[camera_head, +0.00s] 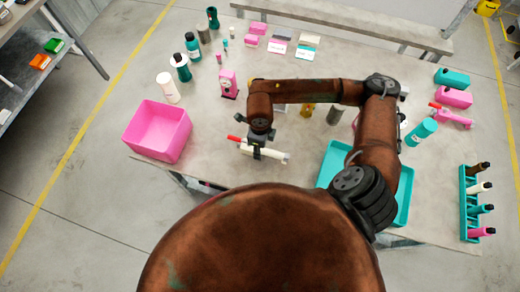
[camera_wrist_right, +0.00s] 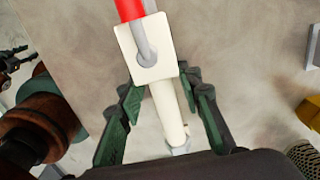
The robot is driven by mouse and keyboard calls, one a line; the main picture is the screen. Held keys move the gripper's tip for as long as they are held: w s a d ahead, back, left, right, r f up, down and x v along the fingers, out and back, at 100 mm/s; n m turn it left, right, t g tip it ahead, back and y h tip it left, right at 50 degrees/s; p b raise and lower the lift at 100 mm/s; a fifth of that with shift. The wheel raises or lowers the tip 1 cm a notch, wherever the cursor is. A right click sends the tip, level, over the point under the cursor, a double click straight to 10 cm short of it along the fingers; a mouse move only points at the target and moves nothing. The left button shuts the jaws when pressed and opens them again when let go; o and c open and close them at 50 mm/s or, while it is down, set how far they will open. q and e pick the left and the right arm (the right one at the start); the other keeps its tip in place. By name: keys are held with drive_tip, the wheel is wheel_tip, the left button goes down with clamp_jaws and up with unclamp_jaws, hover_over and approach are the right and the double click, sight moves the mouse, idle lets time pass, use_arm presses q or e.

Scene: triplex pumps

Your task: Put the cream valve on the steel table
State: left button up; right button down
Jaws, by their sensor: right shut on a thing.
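The cream valve (camera_head: 270,153) has a pale bar-shaped body, a square cream block and a red handle. My right gripper (camera_head: 256,151) is shut on its body, over the front part of the grey table (camera_head: 225,140). In the right wrist view the valve (camera_wrist_right: 166,108) lies between the dark green fingers of the right gripper (camera_wrist_right: 163,95), with the red handle pointing away. I cannot tell its exact height above the top. A dark part at the left edge of the wrist view seems to be my left gripper (camera_wrist_right: 12,62); its jaws are unclear.
A pink bin (camera_head: 158,130) stands left of the valve and a teal tray (camera_head: 336,160) right, partly behind my arm. A pink pump (camera_head: 228,84) and several bottles stand farther back. A teal rack (camera_head: 467,205) holds bottles at right. Bare tabletop lies around the valve.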

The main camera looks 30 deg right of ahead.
drive_tip(key=shift+f, duration=0.6)
drive_tip(key=shift+f, duration=0.1)
drive_tip(key=c, duration=1.4)
unclamp_jaws()
wheel_tip(320, 180, up, 12)
drive_tip(key=shift+r+p, duration=0.1)
drive_tip(key=shift+p, duration=0.3)
